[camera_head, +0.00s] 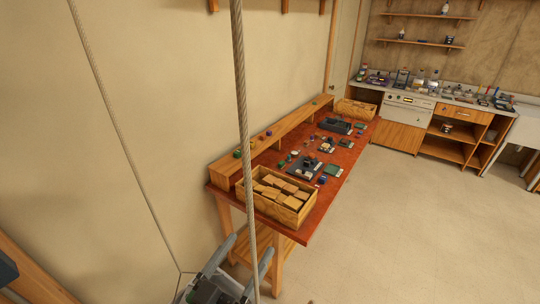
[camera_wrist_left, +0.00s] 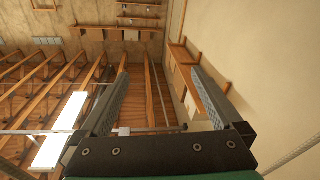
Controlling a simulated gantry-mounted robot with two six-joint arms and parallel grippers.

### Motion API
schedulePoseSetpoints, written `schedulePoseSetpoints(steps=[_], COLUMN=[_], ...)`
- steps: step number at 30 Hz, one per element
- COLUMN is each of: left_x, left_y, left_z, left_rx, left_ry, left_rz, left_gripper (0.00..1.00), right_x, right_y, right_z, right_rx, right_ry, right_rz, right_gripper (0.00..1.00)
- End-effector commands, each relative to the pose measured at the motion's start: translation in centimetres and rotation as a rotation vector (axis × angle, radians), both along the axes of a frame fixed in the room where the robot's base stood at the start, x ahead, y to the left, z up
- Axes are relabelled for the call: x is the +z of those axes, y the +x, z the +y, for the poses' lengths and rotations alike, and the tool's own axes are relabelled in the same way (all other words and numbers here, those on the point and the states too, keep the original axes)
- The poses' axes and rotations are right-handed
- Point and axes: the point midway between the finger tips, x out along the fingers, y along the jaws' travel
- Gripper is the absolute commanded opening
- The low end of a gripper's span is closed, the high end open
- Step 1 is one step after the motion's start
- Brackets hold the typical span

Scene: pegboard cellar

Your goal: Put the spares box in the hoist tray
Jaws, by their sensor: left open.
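My left gripper (camera_head: 249,246) is at the bottom of the head view, its two grey fingers apart and pointing up, with nothing between them. In the left wrist view it is also open and empty (camera_wrist_left: 159,75), facing the rafters. A wooden crate (camera_head: 270,208) full of brown blocks or small boxes stands on the near end of the red-brown bench. I cannot tell which thing is the spares box. A thin rope (camera_head: 105,105) at the left ends in a split near the gripper; the hoist tray itself cannot be made out clearly. My right gripper is out of view.
A thick rope (camera_head: 240,90) hangs in front of the bench and gripper. The bench (camera_head: 322,208) holds parts and a second wooden crate (camera_head: 356,108) at its far end. A counter (camera_head: 455,100) stands at the back right. The floor (camera_head: 400,220) right of the bench is clear.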

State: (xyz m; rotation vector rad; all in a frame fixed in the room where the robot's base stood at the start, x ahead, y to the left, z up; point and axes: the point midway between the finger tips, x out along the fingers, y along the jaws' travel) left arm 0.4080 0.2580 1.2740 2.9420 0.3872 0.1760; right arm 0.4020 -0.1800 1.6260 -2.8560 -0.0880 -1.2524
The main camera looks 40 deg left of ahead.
Motion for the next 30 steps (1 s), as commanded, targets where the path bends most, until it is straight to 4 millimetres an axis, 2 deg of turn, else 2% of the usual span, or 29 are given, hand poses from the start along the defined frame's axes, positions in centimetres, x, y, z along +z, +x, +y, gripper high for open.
schedulePoseSetpoints(steps=[1, 2, 3, 5, 6, 9, 12, 16, 25, 28, 30], left_x=[4.8, 7.5, 11.1, 16.7, 20.3, 27.8, 32.7, 35.2, 35.6, 37.3, 39.4], left_y=[1.8, 2.6, 3.3, 3.7, 3.6, 2.3, 0.6, -0.6, -0.6, -0.6, -0.6], left_z=[-1.0, -1.6, -2.4, -3.6, -4.4, -6.1, -7.2, -7.9, -7.9, -7.9, -7.9], left_rx=[-0.036, -0.058, -0.086, -0.126, -0.150, -0.195, -0.222, -0.234, -0.233, -0.233, -0.233], left_ry=[0.015, 0.028, 0.048, 0.083, 0.107, 0.169, 0.217, 0.246, 0.248, 0.248, 0.247], left_rz=[-0.102, -0.153, -0.226, -0.334, -0.402, -0.552, -0.654, -0.708, -0.710, -0.710, -0.711], left_gripper=[1.00, 1.00, 1.00, 1.00, 1.00, 1.00, 1.00, 1.00, 1.00, 1.00, 1.00], right_x=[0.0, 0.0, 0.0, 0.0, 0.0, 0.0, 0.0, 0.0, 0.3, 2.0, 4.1], right_y=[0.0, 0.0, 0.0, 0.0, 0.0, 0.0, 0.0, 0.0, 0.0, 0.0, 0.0], right_z=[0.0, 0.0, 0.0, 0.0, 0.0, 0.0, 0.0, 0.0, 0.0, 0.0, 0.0], right_rx=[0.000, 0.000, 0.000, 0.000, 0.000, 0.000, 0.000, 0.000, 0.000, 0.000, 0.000], right_ry=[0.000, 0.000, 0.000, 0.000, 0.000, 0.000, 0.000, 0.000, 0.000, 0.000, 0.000], right_rz=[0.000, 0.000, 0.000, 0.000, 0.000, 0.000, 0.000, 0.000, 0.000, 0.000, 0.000], right_gripper=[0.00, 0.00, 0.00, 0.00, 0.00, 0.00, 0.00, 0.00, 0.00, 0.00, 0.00])
